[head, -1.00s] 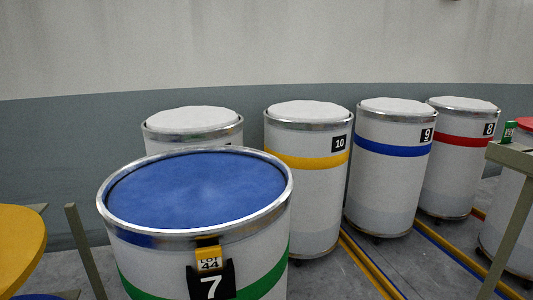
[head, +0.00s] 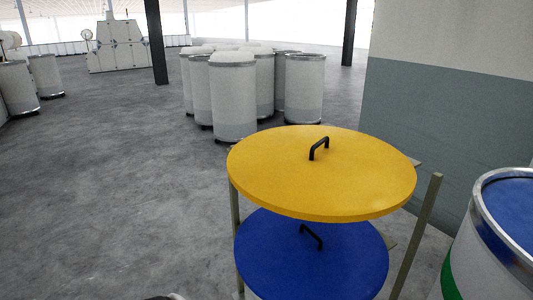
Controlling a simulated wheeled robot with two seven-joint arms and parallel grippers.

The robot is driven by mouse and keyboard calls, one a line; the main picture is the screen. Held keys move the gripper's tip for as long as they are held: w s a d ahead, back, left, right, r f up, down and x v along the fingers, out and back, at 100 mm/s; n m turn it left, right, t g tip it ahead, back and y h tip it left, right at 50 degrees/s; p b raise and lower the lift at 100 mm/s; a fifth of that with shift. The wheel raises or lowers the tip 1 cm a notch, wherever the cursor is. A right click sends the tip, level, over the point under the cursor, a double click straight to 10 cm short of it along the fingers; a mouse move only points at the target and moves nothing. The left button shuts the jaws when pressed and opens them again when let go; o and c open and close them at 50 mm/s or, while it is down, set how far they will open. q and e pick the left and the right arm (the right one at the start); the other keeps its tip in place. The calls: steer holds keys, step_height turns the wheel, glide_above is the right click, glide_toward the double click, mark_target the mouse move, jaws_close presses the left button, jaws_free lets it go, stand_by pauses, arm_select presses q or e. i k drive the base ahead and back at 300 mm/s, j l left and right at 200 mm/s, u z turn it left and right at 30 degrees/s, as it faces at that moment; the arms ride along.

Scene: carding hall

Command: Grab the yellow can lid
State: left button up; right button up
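The yellow can lid (head: 270,167) is a large round disc with a black handle (head: 319,149) standing on its top. It lies flat on the upper level of a rack with olive-grey posts (head: 420,230), in the middle right of the head view. A blue lid (head: 285,262) with a black handle lies below it, partly hidden by the yellow one. Neither of my grippers can be made out in the head view; a small pale shape shows at the bottom edge, too cut off to identify.
A can with a blue top and green band (head: 490,255) stands close at the right, before a grey and white wall (head: 450,120). Several white cans (head: 234,100) stand behind the rack. Dark pillars (head: 156,45) rise farther back. The floor (head: 110,190) at left is clear.

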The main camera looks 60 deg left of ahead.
mark_target(318, 173)
steer(key=u, duration=1.45)
